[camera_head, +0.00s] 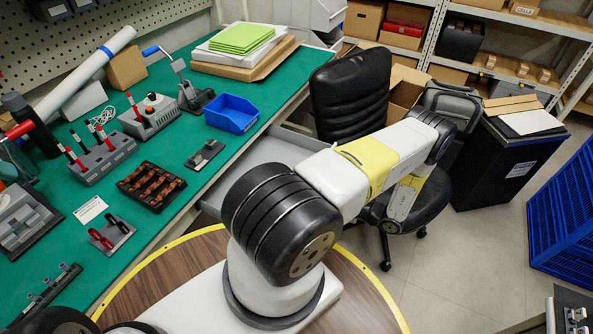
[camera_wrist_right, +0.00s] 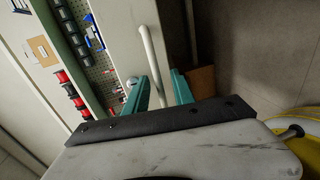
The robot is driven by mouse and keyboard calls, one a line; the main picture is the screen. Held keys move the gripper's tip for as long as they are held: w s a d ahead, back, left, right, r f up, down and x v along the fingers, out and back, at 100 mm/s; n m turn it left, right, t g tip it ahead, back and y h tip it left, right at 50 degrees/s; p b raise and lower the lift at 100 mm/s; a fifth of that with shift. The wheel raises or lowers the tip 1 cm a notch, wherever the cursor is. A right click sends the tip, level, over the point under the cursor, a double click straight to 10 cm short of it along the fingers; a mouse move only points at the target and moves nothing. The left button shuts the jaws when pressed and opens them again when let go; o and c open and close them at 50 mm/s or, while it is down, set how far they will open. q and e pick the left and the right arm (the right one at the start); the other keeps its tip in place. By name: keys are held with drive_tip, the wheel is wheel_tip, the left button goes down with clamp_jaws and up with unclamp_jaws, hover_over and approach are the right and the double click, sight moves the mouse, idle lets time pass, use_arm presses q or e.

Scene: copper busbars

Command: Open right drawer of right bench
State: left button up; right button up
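A green-topped bench (camera_head: 165,232) runs diagonally across the left of the head view. A light grey drawer (camera_head: 262,152) stands out from under its front edge, partly hidden by my right arm. I cannot tell from this view whether it is the right-hand drawer. In the right wrist view, a pale bar handle (camera_wrist_right: 150,55) runs beside a pale panel (camera_wrist_right: 122,30). My right gripper (camera_wrist_right: 160,76) has its teal fingers apart, one on each side of the bar, with a gap visible. The head view does not show its fingers. My left gripper is out of view.
A black chair (camera_head: 350,90) stands close beyond the drawer, near my right arm. A dark bin (camera_head: 505,165) and blue crates (camera_head: 568,225) stand to the right. A blue tray (camera_head: 232,113) and several tools lie on the bench.

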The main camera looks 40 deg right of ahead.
drive_tip(key=v, duration=0.7)
drive_tip(key=shift+s, duration=0.35)
drive_tip(key=shift+d, duration=0.15)
